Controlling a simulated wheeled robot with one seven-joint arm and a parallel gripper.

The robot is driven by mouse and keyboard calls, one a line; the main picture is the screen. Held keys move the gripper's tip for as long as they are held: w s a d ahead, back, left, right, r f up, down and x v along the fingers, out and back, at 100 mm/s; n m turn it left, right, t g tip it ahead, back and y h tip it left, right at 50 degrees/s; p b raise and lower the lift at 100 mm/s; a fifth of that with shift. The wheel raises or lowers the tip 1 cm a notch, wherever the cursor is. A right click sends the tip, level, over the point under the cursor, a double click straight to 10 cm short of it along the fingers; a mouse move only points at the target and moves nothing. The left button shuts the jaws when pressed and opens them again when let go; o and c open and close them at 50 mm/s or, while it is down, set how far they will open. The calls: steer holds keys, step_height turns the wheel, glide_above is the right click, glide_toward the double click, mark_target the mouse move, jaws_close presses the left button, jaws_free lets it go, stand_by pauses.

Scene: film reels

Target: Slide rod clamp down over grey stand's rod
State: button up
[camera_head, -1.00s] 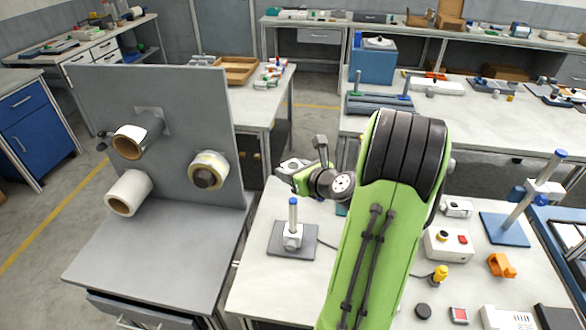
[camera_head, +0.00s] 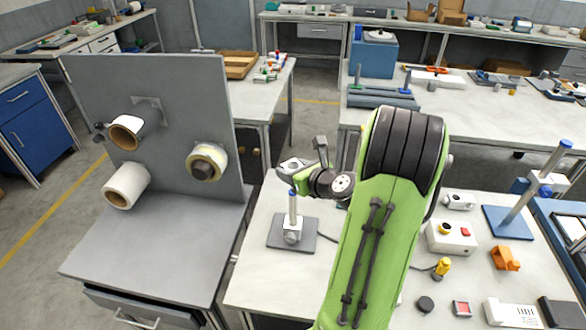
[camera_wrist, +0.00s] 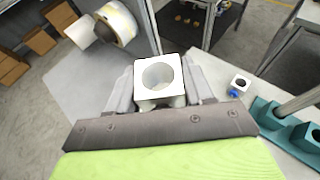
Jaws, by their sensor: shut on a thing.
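The grey stand (camera_head: 275,239) stands on the table in the head view, with a flat grey plate and an upright rod (camera_head: 293,207) with a blue tip. A whitish block sits around the rod's foot. My gripper (camera_head: 290,167) is shut on the rod clamp, a white square block with a round hole; it shows clearly in the wrist view (camera_wrist: 144,96), hole facing the camera. In the head view the gripper is right above the rod, its underside close to the blue tip. I cannot tell whether the tip has entered the hole. In the wrist view the rod cannot be made out.
A grey panel (camera_head: 80,125) with film rolls stands at the left. A blue stand (camera_head: 507,223) with a tilted-looking rod, a control box (camera_head: 451,238) and an orange part (camera_head: 505,258) lie right of my arm. A teal holder (camera_wrist: 275,125) shows at right in the wrist view.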

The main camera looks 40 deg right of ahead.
steer(key=shift+f+b, duration=1.3)
steer(key=shift+f, duration=0.6)
steer(key=b, duration=0.4)
glide_above(295, 219)
steer(key=w, duration=0.1)
steer(key=shift+d+f, duration=0.2)
steer(key=shift+f, duration=2.3)
steer(key=shift+f+b, duration=1.75)
steer(key=shift+f, duration=0.8)
steer(key=shift+f, duration=0.1)
steer(key=shift+f+b, duration=1.95)
steer(key=shift+f, duration=0.45)
